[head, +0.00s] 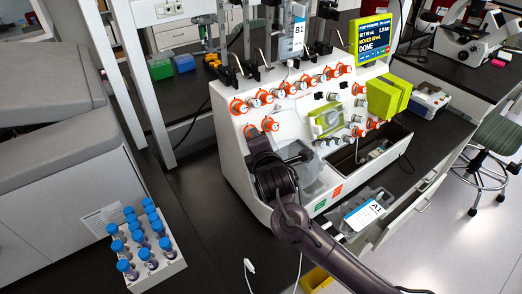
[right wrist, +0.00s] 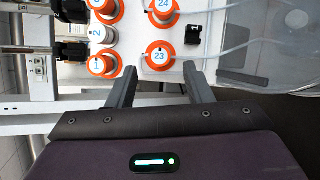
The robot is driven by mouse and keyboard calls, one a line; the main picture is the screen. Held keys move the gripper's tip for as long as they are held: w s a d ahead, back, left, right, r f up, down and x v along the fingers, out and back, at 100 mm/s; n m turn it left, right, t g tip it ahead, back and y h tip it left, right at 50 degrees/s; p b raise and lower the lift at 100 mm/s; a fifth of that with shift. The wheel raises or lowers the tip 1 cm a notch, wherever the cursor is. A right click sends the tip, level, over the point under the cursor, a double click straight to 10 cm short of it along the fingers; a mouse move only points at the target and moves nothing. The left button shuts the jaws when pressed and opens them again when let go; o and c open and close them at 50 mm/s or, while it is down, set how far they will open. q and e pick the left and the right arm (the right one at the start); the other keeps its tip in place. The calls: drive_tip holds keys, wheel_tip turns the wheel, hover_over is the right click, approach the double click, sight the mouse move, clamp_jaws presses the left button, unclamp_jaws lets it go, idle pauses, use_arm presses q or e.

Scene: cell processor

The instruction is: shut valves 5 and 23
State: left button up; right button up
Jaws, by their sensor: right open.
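Valve 23 (right wrist: 160,57) is an orange-ringed knob with a white numbered face in the right wrist view. My right gripper (right wrist: 160,67) is open, with one fingertip on each side of valve 23's lower part; contact cannot be told. In the head view, my right gripper (head: 258,138) is at the left end of the white cell processor's (head: 236,149) front, partly hidden by my wrist. Rows of orange and grey valves cover that front; their numbers are too small to read there, so valve 5 cannot be picked out. My left gripper is out of view.
Valve 24 (right wrist: 162,14) is above valve 23; valve 1 (right wrist: 98,65) and grey valve 2 (right wrist: 101,35) are to the left. A screen (head: 376,34) reads DONE. A green block (head: 389,94) juts from the processor's right. A blue-capped tube rack (head: 165,270) stands left.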

drive_tip(key=shift+b+v, duration=0.3)
drive_tip(key=shift+v, duration=1.45)
